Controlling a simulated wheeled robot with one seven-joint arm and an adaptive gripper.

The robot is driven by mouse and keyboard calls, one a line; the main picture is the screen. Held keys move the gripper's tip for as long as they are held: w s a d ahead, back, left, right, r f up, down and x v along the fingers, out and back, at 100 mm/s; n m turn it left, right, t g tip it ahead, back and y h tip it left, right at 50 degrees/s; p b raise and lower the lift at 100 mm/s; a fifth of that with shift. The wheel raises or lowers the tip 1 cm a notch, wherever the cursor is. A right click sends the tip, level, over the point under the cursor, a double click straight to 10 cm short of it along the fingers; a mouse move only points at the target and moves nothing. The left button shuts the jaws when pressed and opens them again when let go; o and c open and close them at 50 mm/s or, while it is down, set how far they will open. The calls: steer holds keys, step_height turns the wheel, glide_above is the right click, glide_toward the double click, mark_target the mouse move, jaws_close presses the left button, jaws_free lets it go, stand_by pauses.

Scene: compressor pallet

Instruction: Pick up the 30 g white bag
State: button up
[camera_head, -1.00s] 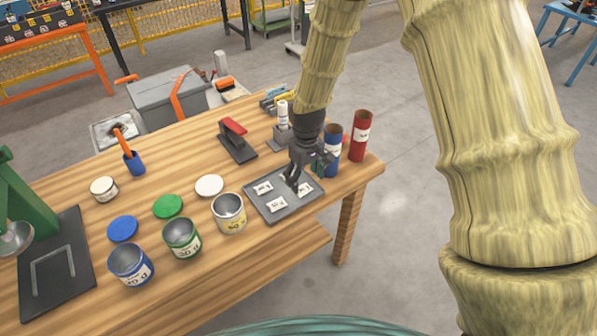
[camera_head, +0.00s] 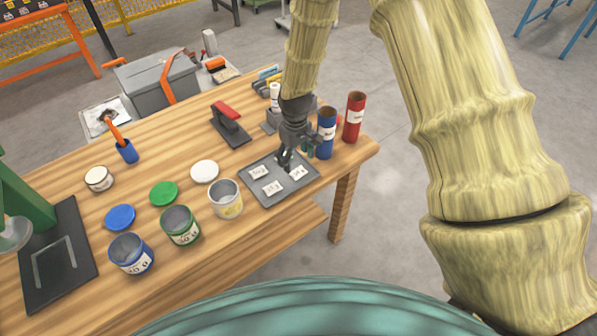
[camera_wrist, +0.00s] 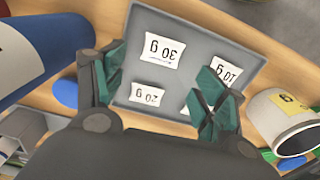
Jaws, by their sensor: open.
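The 30 g white bag (camera_wrist: 162,50) lies flat on the grey tray, its print upside down in the wrist view. In the head view it appears to be the bag (camera_head: 298,172) on the tray's right side, its print too small to read. My gripper (camera_head: 284,163) is over the far part of the tray. In the wrist view my gripper (camera_wrist: 160,90) is open and empty, with the 30 g bag ahead of its fingertips. Bags marked 10 g (camera_wrist: 226,70) and 20 g (camera_wrist: 148,94) lie nearby. Another bag (camera_wrist: 186,110) is partly hidden by the right finger.
The grey tray (camera_head: 273,203) lies on the wooden table (camera_head: 110,287). A blue tube (camera_head: 326,135) and a red tube (camera_head: 354,118) stand right of my gripper. A tin with a yellow label (camera_head: 226,200) stands left of the tray, beside green and blue-labelled tins.

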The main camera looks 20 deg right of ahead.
mark_target(295, 168)
steer(key=shift+w+f+p, duration=0.2)
steer(key=shift+f+p, duration=0.3)
steer(key=shift+f, duration=0.3)
steer(key=shift+f+p, duration=0.65)
steer(key=shift+f, duration=1)
steer(key=shift+a, duration=0.1)
steer(key=c, duration=1)
